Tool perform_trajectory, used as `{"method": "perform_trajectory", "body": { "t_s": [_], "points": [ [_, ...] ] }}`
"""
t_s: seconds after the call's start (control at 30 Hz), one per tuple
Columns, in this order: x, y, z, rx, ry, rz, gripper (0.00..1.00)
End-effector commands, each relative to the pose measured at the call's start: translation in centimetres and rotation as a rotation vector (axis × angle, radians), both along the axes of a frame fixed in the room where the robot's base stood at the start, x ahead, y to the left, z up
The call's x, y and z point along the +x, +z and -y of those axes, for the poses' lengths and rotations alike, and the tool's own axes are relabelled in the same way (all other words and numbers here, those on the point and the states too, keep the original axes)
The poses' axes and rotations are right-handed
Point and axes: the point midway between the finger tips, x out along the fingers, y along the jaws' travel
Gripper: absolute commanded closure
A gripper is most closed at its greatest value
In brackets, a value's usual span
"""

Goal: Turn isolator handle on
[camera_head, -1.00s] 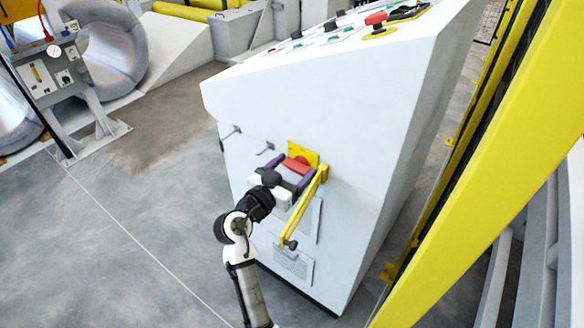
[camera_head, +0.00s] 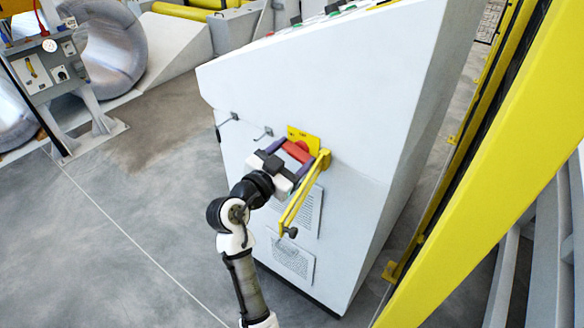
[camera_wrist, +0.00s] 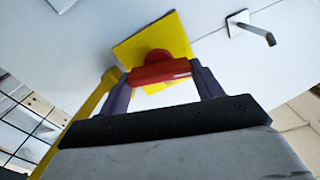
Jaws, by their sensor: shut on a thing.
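The red isolator handle (camera_head: 297,151) sits on a yellow plate (camera_head: 304,135) on the side of the white console (camera_head: 385,130). My gripper (camera_head: 291,161) is shut on the handle, one purple finger at each end. In the wrist view the red handle (camera_wrist: 160,73) lies between the fingers of my gripper (camera_wrist: 164,85), with the yellow plate (camera_wrist: 170,38) behind it. The handle is tilted in the head view, its right end lower. The plate's lettering is too small to read, and the handle's lower side is partly hidden by my gripper.
A yellow bar (camera_head: 306,192) projects from the console just right of my gripper. Metal hooks (camera_head: 228,119) stick out at the left. A yellow post (camera_head: 495,150) stands to the right. A coil (camera_head: 110,45) lies at upper left; the floor at left is clear.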

Motion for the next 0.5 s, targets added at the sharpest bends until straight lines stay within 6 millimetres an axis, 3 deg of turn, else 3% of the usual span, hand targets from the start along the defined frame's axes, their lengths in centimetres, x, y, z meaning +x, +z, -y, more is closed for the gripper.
{"method": "perform_trajectory", "body": {
  "t_s": [0.03,0.5],
  "points": [
    [-0.04,-0.94,-0.02,0.039,0.001,0.034,0.57],
    [-0.17,-0.93,0.11,0.402,0.002,0.294,0.57]
  ]
}}
